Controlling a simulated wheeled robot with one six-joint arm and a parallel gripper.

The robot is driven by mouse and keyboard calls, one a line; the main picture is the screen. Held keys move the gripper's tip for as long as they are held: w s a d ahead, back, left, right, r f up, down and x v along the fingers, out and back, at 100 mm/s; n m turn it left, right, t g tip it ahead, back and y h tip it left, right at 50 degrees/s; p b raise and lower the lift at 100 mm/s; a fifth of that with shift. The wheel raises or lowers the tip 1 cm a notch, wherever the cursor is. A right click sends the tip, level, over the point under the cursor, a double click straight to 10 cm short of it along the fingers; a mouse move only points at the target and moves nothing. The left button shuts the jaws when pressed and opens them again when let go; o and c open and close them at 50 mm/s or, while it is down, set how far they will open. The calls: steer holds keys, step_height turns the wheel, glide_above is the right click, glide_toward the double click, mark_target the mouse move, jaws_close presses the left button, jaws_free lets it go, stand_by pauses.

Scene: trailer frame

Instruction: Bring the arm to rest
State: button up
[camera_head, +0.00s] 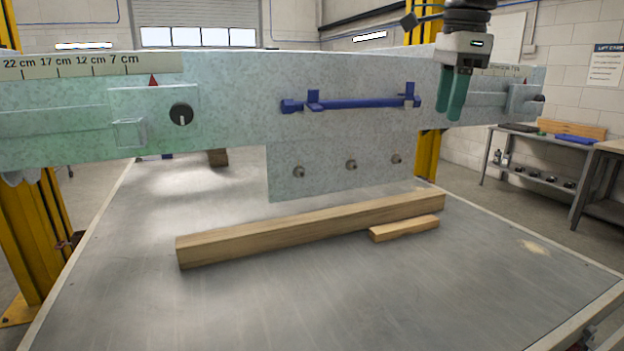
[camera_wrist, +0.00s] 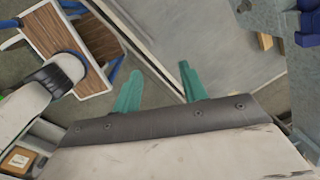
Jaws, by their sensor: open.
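My gripper (camera_head: 454,98) hangs at the upper right of the head view, in front of the right part of the galvanised beam. Its green fingers point down and stand a little apart, with nothing between them. In the wrist view my gripper (camera_wrist: 157,85) shows both green fingers spread, with the grey table edge and floor beyond. The galvanised trailer beam (camera_head: 230,90) spans the head view, with a blue bar (camera_head: 350,104) on its face and a black knob (camera_head: 181,114) at left.
A long wooden beam (camera_head: 300,229) and a short wood block (camera_head: 404,229) lie on the grey table (camera_head: 330,300). Yellow posts (camera_head: 427,155) stand behind. A side bench (camera_head: 540,148) with small items is at right. The table's front is clear.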

steer(key=s+d+f+n, duration=0.3)
steer(key=s+f+n, duration=1.6)
steer(key=s+f, duration=0.6)
steer(key=s, duration=0.3)
steer(key=shift+d+f, duration=0.2)
steer(key=shift+f, duration=0.15)
